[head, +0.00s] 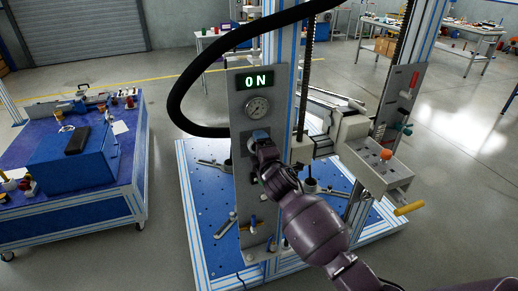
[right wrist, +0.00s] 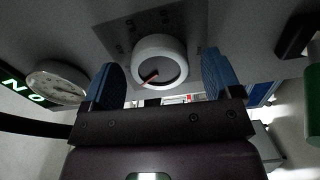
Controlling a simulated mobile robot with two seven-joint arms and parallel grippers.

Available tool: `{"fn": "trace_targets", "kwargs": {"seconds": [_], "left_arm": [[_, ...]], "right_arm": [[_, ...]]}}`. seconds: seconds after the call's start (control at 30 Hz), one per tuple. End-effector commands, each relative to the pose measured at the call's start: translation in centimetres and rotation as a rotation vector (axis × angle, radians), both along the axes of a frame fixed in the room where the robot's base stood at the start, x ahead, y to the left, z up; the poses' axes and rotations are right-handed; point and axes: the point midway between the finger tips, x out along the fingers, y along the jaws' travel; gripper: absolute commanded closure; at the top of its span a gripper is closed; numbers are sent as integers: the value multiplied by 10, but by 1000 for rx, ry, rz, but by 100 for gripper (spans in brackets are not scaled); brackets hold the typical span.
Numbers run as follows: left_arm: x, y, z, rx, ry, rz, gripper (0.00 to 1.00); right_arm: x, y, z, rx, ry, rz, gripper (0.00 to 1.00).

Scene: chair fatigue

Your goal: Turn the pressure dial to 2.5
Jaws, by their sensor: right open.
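The pressure dial (right wrist: 174,47) is a white round knob with a reddish pointer mark on its face, seen in the right wrist view. My right gripper (head: 260,137) is at the grey panel, just below the gauge in the head view, and it covers most of the dial there. In the right wrist view its two blue-padded fingers stand apart, one on each side of the dial. I cannot tell whether they touch it. The round pressure gauge (head: 258,108) sits above; its needle is too small to read. My left gripper is not in view.
A lit green "ON" display (head: 255,80) tops the grey panel (head: 240,190). A thick black hose (head: 174,100) loops left of it. A blue workbench (head: 75,205) stands at left. A grey box with an orange button (head: 375,168) juts out at right.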

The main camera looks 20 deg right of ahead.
Motion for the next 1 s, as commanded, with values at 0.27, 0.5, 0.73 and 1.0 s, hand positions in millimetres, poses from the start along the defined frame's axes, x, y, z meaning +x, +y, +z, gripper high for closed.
{"fn": "trace_targets", "kwargs": {"seconds": [0.27,0.5,0.73,1.0], "left_arm": [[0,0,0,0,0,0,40],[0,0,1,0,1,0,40],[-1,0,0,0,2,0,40],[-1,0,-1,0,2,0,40]], "right_arm": [[-9,-1,-1,-1,0,0,16],[-47,-2,-1,0,1,0,16],[-86,-3,-1,0,1,0,16],[-107,-4,0,0,0,0,16]]}}
